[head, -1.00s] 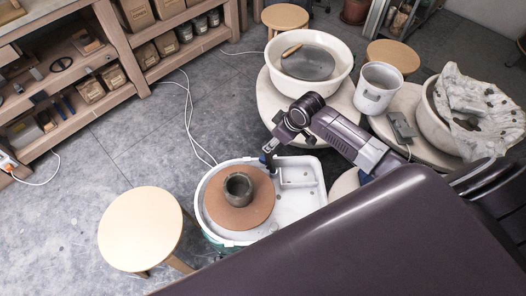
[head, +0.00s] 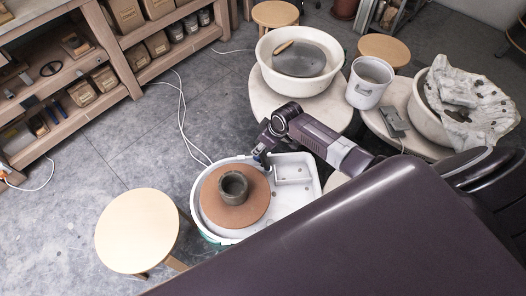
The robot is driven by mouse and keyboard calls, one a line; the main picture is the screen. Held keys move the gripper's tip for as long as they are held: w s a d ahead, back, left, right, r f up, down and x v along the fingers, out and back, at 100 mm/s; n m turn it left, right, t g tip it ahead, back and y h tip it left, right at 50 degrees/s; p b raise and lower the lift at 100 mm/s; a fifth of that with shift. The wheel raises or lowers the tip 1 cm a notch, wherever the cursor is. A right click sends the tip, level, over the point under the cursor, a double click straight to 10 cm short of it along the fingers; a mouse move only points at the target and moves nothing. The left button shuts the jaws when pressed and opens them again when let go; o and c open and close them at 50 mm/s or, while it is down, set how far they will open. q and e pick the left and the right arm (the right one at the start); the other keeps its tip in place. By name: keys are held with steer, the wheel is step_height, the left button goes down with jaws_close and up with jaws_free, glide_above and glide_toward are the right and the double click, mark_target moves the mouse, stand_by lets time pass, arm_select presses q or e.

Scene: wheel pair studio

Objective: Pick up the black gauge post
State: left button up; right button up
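My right gripper (head: 262,155) points down at the back rim of the white wheel tray (head: 306,201), close to the brown wheel head (head: 212,211). Its fingers are small and dark, so I cannot see whether they are open or shut, or hold anything. I cannot make out the black gauge post apart from the dark gripper; it may be hidden there. A grey clay pot (head: 233,186) stands on the wheel head, a little left of and in front of the gripper. My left gripper is not in view.
A round pale stool (head: 138,231) stands left of the wheel. Behind are a white basin (head: 329,83), a white bucket (head: 369,83) and a bowl with a crumpled sheet (head: 475,108). Wooden shelves (head: 120,70) line the back left. The floor between is clear except for a white cable.

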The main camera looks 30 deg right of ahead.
jaws_close()
steer(key=shift+r, duration=0.1)
stand_by(0.5)
step_height(320, 180, up, 20)
steer(key=shift+b, duration=0.45)
